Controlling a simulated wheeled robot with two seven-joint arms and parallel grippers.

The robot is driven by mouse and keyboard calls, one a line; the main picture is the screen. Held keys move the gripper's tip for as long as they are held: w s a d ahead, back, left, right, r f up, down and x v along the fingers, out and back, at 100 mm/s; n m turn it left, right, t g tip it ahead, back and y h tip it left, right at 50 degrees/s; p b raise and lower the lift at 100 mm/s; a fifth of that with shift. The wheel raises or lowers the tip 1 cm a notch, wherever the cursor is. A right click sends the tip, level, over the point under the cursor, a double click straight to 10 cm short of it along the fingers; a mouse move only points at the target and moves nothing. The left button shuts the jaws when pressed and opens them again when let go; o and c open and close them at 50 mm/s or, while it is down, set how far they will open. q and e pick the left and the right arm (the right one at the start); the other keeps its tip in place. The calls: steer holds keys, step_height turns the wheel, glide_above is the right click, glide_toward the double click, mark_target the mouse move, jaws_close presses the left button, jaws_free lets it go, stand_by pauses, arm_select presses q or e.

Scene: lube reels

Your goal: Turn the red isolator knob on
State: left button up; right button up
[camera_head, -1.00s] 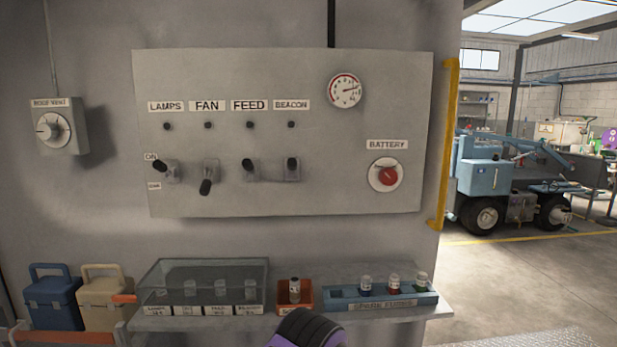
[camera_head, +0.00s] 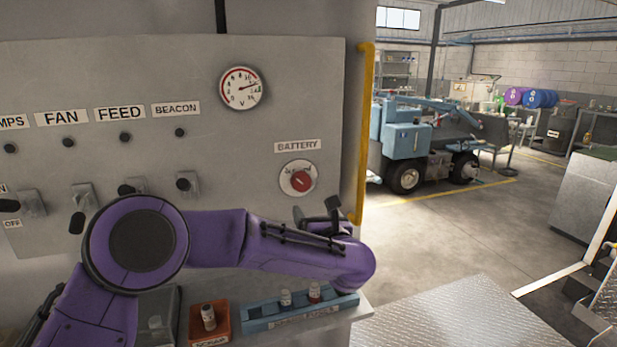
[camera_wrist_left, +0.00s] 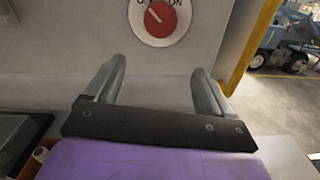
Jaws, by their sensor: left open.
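The red isolator knob (camera_head: 301,181) sits on a round white plate under the BATTERY label on the grey panel. In the left wrist view the knob (camera_wrist_left: 158,18) is at the top centre, its white mark tilted to the upper left, toward the start of the partly cut-off OFF/ON lettering. My left gripper (camera_head: 317,210) is just below the knob in the head view. In the left wrist view its two fingers (camera_wrist_left: 158,68) are spread and empty, with the knob beyond and between them, apart from it. My right gripper is not in view.
A yellow rail (camera_head: 364,135) runs down the panel's right edge. Toggle switches (camera_head: 82,208) are left of the knob. Below, a shelf holds an orange box (camera_head: 209,322) and a blue fuse rack (camera_head: 262,316). Open floor and a blue vehicle (camera_head: 410,140) lie to the right.

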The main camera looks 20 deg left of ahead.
mark_target(303, 184)
arm_select(q)
steer(key=shift+n, duration=0.9)
steer(key=w+a+r+p, duration=0.1)
steer(key=w+a, duration=0.1)
steer(key=w, duration=0.1)
steer(key=w+a+r+p, duration=0.1)
steer(key=w+a+p, duration=0.1)
steer(key=w, duration=0.1)
steer(key=w+a+r+p, duration=0.1)
steer(key=w+a, duration=0.1)
steer(key=w, duration=0.1)
steer(key=shift+w+p, duration=0.15)
steer(key=shift+p, duration=0.2)
steer(key=c, duration=1.1)
